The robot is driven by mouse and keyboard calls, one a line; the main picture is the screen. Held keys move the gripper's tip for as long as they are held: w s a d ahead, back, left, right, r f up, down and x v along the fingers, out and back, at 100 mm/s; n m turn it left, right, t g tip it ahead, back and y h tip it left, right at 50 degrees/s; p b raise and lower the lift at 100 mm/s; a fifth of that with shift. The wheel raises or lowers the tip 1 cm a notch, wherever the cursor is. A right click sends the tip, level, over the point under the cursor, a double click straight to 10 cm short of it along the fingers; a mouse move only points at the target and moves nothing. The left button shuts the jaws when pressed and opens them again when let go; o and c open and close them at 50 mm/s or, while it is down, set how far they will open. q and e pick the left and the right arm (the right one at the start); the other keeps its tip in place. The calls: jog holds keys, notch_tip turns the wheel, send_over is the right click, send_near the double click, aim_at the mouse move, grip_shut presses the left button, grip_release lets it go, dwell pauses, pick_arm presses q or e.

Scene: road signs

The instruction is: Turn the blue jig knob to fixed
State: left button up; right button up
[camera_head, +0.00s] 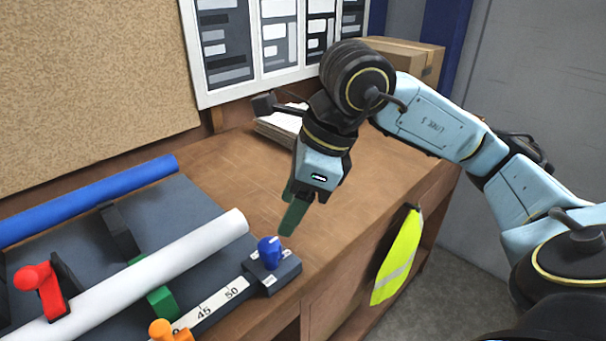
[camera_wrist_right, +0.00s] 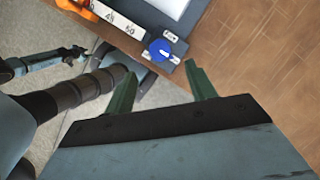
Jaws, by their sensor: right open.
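The blue jig knob (camera_head: 269,252) stands on a small dark block (camera_head: 284,271) at the right end of the jig's numbered scale. It also shows in the right wrist view (camera_wrist_right: 160,49), with pale label plates on the block on either side of it. My right gripper (camera_head: 291,222) is above and just behind the knob, pointing down. In the right wrist view its two green fingers (camera_wrist_right: 160,82) are spread apart and empty, with the knob beyond them. The knob is not between the fingers. My left gripper is not in view.
The jig carries a white tube (camera_head: 165,272), a blue tube (camera_head: 90,202), a red clamp (camera_head: 45,285) and an orange knob (camera_head: 165,331). A yellow vest (camera_head: 398,255) hangs at the bench's front edge. Papers (camera_head: 277,125) and a cardboard box (camera_head: 410,58) are behind. The bench right of the knob is clear.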

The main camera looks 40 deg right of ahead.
jog(key=v, duration=0.5)
dwell(0.5)
